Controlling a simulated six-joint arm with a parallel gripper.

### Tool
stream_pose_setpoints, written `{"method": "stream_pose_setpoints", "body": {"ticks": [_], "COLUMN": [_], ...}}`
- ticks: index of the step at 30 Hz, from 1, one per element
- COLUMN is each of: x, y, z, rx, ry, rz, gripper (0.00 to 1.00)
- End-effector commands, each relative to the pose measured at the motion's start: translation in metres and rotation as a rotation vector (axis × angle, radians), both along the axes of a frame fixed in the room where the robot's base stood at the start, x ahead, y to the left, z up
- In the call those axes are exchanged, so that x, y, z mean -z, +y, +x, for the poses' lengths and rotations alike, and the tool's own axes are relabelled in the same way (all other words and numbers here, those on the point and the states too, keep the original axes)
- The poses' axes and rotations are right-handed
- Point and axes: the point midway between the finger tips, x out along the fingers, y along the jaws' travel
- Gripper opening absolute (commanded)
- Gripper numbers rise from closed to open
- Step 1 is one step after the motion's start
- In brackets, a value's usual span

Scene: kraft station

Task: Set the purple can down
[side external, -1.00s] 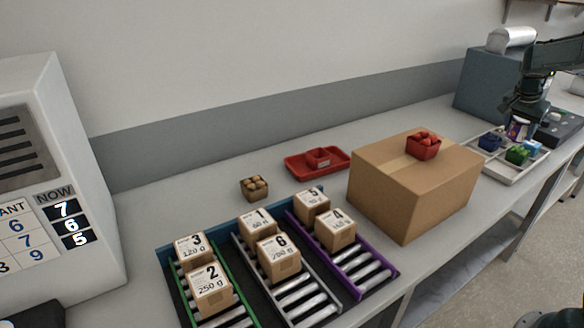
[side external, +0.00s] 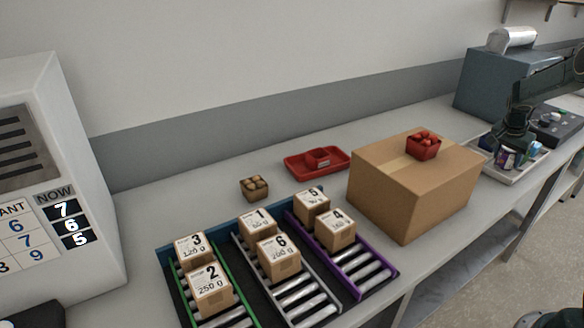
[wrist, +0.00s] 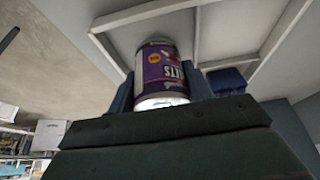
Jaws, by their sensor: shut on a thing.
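The purple can (side external: 506,158) is in my gripper (side external: 509,150), over the white divided tray (side external: 517,183) at the right of the side view. In the wrist view the can (wrist: 161,66) has a purple and white label and a pale metal end. My gripper (wrist: 160,97) is shut on it, with one finger on each side. The tray's white dividers (wrist: 196,35) show behind the can. I cannot tell whether the can touches the tray floor.
A dark blue item (wrist: 227,79) lies beside the can in the wrist view. A large cardboard box (side external: 415,190) with a red punnet (side external: 423,146) on top stands left of the tray. A grey machine (side external: 490,83) stands behind. The counter around the red tray (side external: 317,168) has free room.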

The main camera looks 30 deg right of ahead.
Motion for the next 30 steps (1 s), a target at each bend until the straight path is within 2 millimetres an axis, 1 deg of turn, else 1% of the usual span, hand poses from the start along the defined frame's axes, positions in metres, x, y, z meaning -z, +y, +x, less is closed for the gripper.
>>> {"method": "stream_pose_setpoints", "body": {"ticks": [1, 4, 17, 18, 20, 21, 30], "x": [0.0044, 0.0089, 0.0125, 0.0124, 0.0124, 0.0123, 0.0109], "y": [-0.0001, -0.0002, -0.0002, -0.0001, 0.0001, 0.0000, -0.0001], "z": [-0.0001, 0.0001, 0.0001, 0.0000, 0.0000, 0.0000, 0.0001], "rx": [0.000, 0.001, 0.000, 0.000, 0.000, 0.000, 0.000], "ry": [0.000, -0.001, -0.001, -0.001, -0.001, -0.001, -0.001], "rz": [0.000, -0.001, -0.001, 0.000, 0.000, 0.000, -0.001], "gripper": [0.24, 0.24, 0.24, 0.58, 0.70, 0.72, 0.72]}}
